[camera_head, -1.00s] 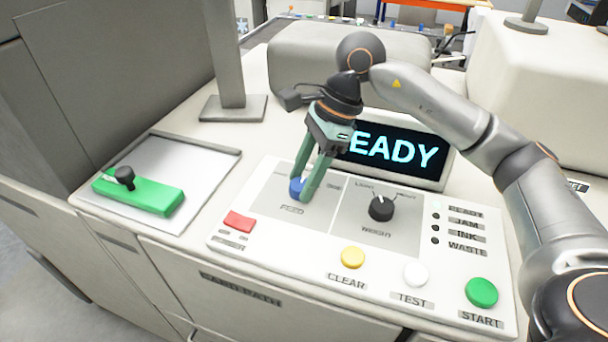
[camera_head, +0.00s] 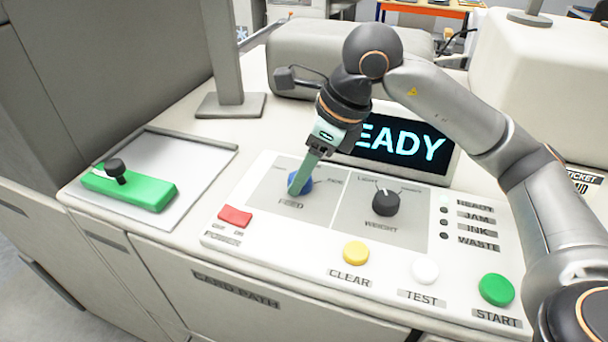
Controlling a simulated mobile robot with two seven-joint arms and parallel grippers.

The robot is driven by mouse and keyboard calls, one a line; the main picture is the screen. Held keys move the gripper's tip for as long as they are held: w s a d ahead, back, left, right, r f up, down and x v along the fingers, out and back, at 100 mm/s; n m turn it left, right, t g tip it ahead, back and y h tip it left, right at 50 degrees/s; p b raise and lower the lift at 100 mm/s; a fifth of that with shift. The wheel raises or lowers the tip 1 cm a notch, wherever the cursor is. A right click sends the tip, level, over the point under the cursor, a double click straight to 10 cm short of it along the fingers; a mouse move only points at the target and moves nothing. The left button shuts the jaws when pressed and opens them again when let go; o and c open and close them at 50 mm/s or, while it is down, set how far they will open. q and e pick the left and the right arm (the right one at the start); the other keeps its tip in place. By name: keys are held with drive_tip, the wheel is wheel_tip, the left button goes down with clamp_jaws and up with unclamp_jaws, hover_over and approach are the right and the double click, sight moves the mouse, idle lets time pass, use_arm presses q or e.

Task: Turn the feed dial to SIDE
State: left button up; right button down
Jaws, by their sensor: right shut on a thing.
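The feed dial is a blue knob (camera_head: 305,184) on a grey square of the white control panel (camera_head: 225,250), above the label FEED. My right gripper (camera_head: 299,186) comes down from above and is shut on the blue dial. Its fingers hide part of the knob, and I cannot tell which way the knob points. My left gripper is not in view.
A black weight dial (camera_head: 386,202) sits just right. Red power (camera_head: 235,216), yellow CLEAR (camera_head: 355,253), white TEST (camera_head: 425,270) and green START (camera_head: 496,289) buttons lie nearby. A display (camera_head: 400,147) stands behind, partly covered by my arm. A green block with a black knob (camera_head: 128,188) lies left.

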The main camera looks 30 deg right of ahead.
drive_tip(key=shift+m+t+h+b, duration=0.3)
drive_tip(key=shift+m+h+b, duration=0.1)
drive_tip(key=shift+m, duration=0.8)
drive_tip(key=shift+c, duration=1.5)
unclamp_jaws()
drive_tip(key=shift+r, duration=0.1)
drive_tip(key=v, duration=1.2)
drive_tip(key=shift+r, duration=0.25)
